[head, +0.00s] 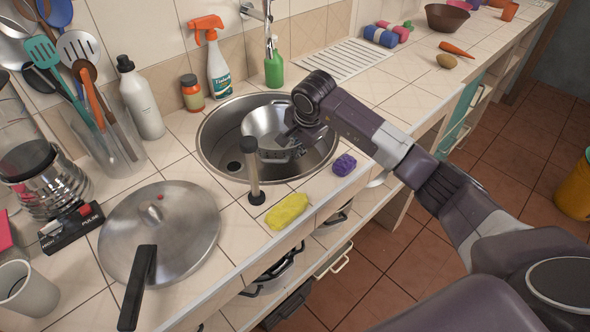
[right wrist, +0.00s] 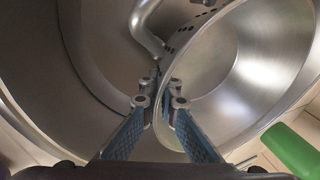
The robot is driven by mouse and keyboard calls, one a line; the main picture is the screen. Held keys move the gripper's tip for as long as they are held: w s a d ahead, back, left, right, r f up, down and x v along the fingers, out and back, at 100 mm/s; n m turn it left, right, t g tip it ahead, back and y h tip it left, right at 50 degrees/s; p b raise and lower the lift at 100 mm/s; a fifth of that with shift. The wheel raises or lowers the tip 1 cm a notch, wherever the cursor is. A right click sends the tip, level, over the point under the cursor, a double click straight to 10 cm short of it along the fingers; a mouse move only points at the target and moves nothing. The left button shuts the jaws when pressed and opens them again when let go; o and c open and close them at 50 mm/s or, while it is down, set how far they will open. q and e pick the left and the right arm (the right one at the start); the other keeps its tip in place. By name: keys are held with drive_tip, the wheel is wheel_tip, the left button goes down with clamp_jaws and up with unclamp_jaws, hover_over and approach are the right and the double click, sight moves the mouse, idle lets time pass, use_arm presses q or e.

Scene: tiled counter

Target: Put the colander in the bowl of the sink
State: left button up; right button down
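The round metal colander (head: 266,120) is inside the steel sink bowl (head: 219,159), toward its back and right side. In the right wrist view the colander (right wrist: 262,60) fills the right half, with small holes near its edge and a bent metal handle. My right gripper (head: 293,140) reaches into the sink from the right. In the right wrist view its two blue-padded fingers (right wrist: 160,103) stand close together, one on each side of the colander's rim and handle. The colander's underside and its contact with the sink floor are hidden. My left gripper is not in view.
A yellow sponge (head: 288,210) and a purple scrubber (head: 344,165) lie in front. A green soap bottle (head: 274,68) and a spray bottle (head: 217,70) stand behind. A large pot lid (head: 185,225) lies left.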

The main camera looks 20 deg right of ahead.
wheel_tip(320, 180, down, 6)
drive_tip(key=b, duration=0.3)
drive_tip(key=shift+r, duration=0.25)
drive_tip(key=shift+w+r, duration=0.1)
drive_tip(key=c, duration=2.2)
unclamp_jaws()
drive_tip(key=shift+f, duration=0.2)
drive_tip(key=shift+o, duration=0.2)
drive_tip(key=shift+r, duration=0.2)
drive_tip(key=v, duration=1.2)
drive_tip(key=shift+b, duration=0.3)
